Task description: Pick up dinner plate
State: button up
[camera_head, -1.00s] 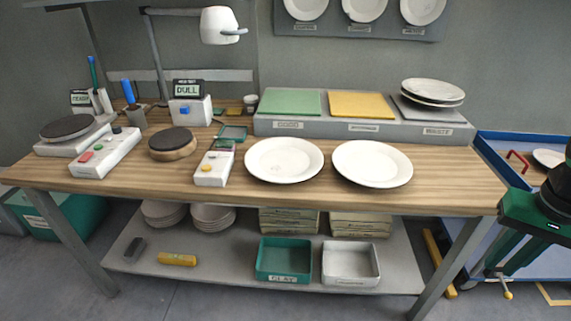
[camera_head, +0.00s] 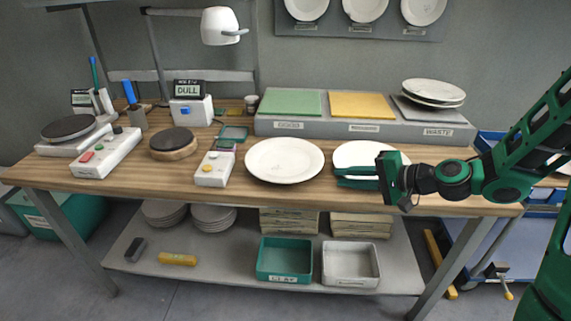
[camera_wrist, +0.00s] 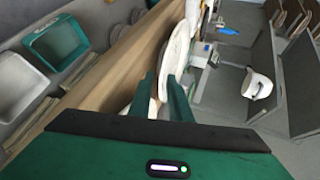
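Two white round plates lie on the wooden table: a left one (camera_head: 285,160) and a right one (camera_head: 360,154). The task's dinner plate could be either; I cannot tell which. My gripper (camera_head: 341,176) is at the front part of the right plate, its fingers pointing left and hiding part of it. In the wrist view, the fingers (camera_wrist: 160,84) stand apart with a narrow gap, and white plate rims show beyond and between them. I cannot tell whether they touch the right plate. The left plate is clear of the gripper.
A grey stand (camera_head: 330,126) at the back holds a green mat (camera_head: 291,102), a yellow mat (camera_head: 362,105) and stacked plates (camera_head: 433,90). Button boxes and a round turntable (camera_head: 172,141) are at left. A lamp (camera_head: 221,26) hangs above. Bins are on the lower shelf.

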aim_at(315, 172)
jog(key=shift+w+a, duration=0.25)
jog(key=shift+a, duration=0.15)
jog(key=x, duration=0.4)
jog(key=shift+w+a+f, duration=0.1)
jog(key=shift+w, duration=0.1)
jog(key=shift+w+x, duration=0.25)
jog(key=shift+x, duration=2.55)
jog(key=shift+c, duration=0.3)
grip_shut()
